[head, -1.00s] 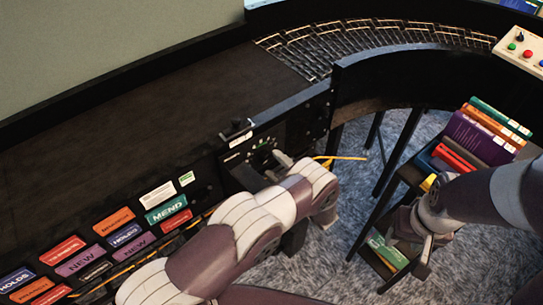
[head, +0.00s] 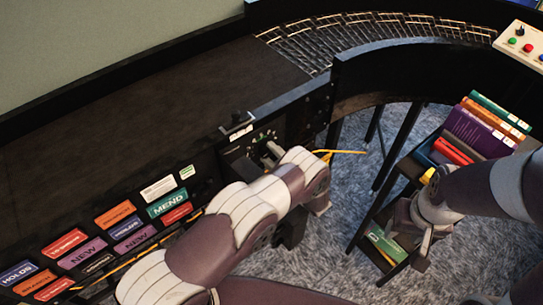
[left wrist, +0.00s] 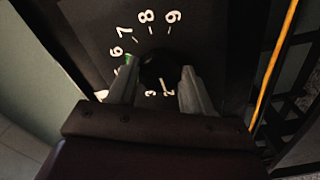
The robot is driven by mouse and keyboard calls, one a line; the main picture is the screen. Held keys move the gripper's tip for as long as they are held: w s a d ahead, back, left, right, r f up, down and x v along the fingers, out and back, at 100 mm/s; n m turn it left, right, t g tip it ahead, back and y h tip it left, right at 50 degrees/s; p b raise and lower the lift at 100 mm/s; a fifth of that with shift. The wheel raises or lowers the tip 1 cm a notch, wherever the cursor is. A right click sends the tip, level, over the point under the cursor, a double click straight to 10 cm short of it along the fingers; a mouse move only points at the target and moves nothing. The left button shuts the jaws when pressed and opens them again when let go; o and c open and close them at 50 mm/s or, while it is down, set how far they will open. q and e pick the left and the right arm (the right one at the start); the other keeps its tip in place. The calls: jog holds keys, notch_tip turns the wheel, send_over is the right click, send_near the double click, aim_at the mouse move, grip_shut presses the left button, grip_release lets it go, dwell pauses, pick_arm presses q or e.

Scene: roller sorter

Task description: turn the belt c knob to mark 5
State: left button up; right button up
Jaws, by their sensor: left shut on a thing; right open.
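The belt c knob (left wrist: 153,68) is a dark round knob on a black dial panel (left wrist: 85,32) in the left wrist view. My left gripper (left wrist: 158,82) has one finger on each side of it and is shut on it. White numbers 6, 7, 8 and 9 show around its far side, and 2 and 3 between the fingers. A small green mark sits beside the 6. Mark 5 and the knob's pointer cannot be made out. In the head view my left gripper (head: 272,152) is at the panel, its tips partly hidden. My right gripper (head: 424,240) is open near the shelf.
A dark cart (head: 408,166) with colourful books stands right of the panel. Coloured label plates (head: 118,214) line the conveyor's front at left. A yellow cable (head: 345,152) sticks out beside my left wrist. A button box (head: 524,45) is at the far right.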

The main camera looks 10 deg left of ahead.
pick_arm(q)
jog(key=m+b, duration=0.4)
jog(key=b, duration=0.1)
jog(key=shift+f+m, duration=0.3)
jog(key=shift+m, duration=0.1)
jog(key=m+b, duration=0.3)
jog(key=m, duration=0.1)
jog(key=shift+r, duration=0.1)
jog(key=m+b, duration=0.2)
jog(key=m, duration=0.3)
jog(key=shift+r, duration=0.1)
jog(key=m+b, duration=0.1)
jog(key=m, duration=0.3)
jog(key=shift+s+r+m, duration=0.1)
jog(key=shift+m, duration=0.3)
jog(key=o, duration=1)
